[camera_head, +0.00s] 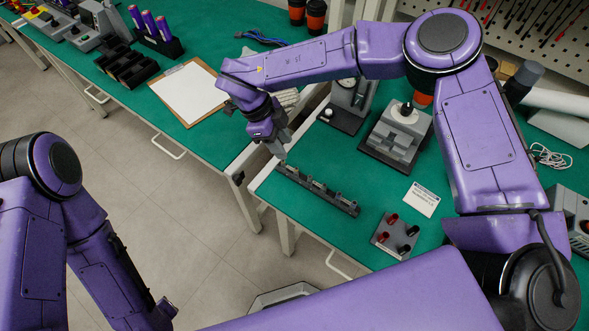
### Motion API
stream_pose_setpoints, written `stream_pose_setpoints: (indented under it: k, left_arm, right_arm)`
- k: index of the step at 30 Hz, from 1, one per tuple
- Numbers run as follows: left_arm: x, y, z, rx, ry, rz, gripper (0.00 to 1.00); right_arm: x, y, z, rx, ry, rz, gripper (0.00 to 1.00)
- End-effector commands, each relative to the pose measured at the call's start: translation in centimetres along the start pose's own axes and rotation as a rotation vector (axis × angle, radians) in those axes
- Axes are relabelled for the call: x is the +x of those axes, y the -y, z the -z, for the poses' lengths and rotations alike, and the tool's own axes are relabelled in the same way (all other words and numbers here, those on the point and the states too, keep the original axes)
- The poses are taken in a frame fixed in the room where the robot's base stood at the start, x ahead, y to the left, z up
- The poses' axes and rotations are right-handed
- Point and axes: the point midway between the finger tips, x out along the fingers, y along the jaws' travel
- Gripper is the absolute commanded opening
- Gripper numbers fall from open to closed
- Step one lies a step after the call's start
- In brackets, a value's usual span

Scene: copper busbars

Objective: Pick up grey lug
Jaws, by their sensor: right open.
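A long dark rack (345,206) lies on the green bench top near its front edge, with several small grey pieces in it. Which of them is the grey lug cannot be told at this size. My right gripper (281,155) points down just above the rack's left end, its jaws open. Whether its fingertips touch anything there cannot be told.
A block with red and black posts (396,236) and a white card (421,199) lie right of the rack. A grey press-like fixture (399,133) stands behind it. A clipboard (186,92) lies on the other bench.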

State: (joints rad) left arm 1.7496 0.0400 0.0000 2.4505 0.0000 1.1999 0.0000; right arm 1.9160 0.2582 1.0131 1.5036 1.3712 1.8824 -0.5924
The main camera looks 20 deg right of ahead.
Motion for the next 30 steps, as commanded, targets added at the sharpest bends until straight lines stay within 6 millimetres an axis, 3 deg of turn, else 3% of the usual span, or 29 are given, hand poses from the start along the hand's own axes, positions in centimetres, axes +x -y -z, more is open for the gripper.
stream_pose_setpoints:
  k: [15, 23, 24, 27, 28, 30]
  left_arm:
    - [-2.6, 0.2, 1.1, 0.000, -0.001, 0.000, 0.43]
    - [-2.6, 0.2, 1.1, 0.000, -0.001, -0.001, 0.43]
    - [-2.6, 0.2, 1.1, 0.000, -0.001, 0.000, 0.43]
    - [-2.6, 0.2, 1.1, 0.000, -0.001, 0.000, 0.43]
    - [-2.6, 0.2, 1.1, 0.000, -0.001, 0.000, 0.43]
    - [-2.6, 0.2, 1.1, 0.000, -0.001, 0.000, 0.43]
  right_arm:
    - [7.9, -0.9, 0.2, 0.001, -0.001, -0.003, 0.41]
    - [8.9, -0.8, 0.1, 0.000, 0.001, 0.000, 0.41]
    - [8.9, -0.8, 0.1, 0.000, 0.001, 0.000, 0.38]
    - [8.9, -0.8, 0.1, 0.000, 0.001, 0.000, 0.05]
    - [8.8, -0.8, 0.1, 0.000, 0.001, 0.000, 0.00]
    - [8.8, -0.8, 0.1, 0.000, 0.001, 0.000, 0.00]
